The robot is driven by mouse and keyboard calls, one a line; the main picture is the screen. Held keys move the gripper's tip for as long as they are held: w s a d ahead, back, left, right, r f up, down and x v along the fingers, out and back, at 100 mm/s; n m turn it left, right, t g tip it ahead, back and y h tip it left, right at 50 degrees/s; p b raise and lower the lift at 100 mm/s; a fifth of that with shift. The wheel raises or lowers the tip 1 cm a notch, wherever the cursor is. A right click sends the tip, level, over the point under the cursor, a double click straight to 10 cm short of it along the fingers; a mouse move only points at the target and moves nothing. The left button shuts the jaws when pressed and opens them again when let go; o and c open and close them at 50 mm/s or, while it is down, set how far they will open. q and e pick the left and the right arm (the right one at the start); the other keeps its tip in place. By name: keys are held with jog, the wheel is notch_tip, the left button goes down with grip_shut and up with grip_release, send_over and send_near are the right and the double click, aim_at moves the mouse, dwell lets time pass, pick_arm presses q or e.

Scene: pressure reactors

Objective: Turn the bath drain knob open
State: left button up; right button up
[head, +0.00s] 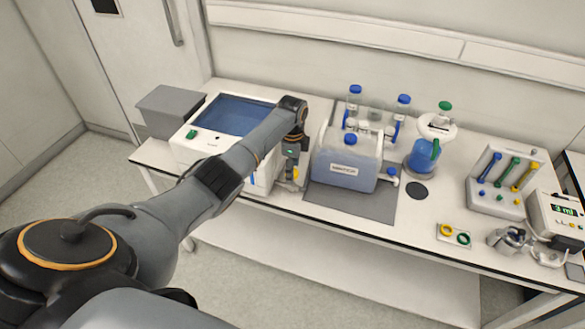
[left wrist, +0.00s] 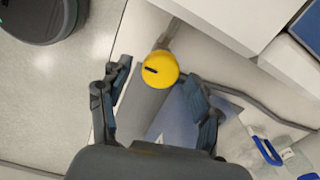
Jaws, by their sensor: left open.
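The bath drain knob (left wrist: 161,69) is a round yellow cap with a short black mark near its left edge in the left wrist view. In the head view a bit of yellow (head: 295,173) shows beside my gripper, at the right front of the white water bath (head: 187,151). My left gripper (head: 290,180) points down there. In the left wrist view its fingers (left wrist: 156,98) are spread, with the knob ahead between them, a little past the tips. I see no contact. My right gripper is not in view.
A jug of bluish liquid (head: 347,165) stands on a grey mat (head: 350,202) close to the right of my gripper. Bottles (head: 354,104) and a blue flask (head: 421,160) stand behind and right. A grey box (head: 168,110) stands left of the bath. The table's front edge is near.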

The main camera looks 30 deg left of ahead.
pick_arm(q)
jog(key=shift+f, duration=0.1)
jog(key=c, duration=1.2)
jog(key=shift+o, duration=0.2)
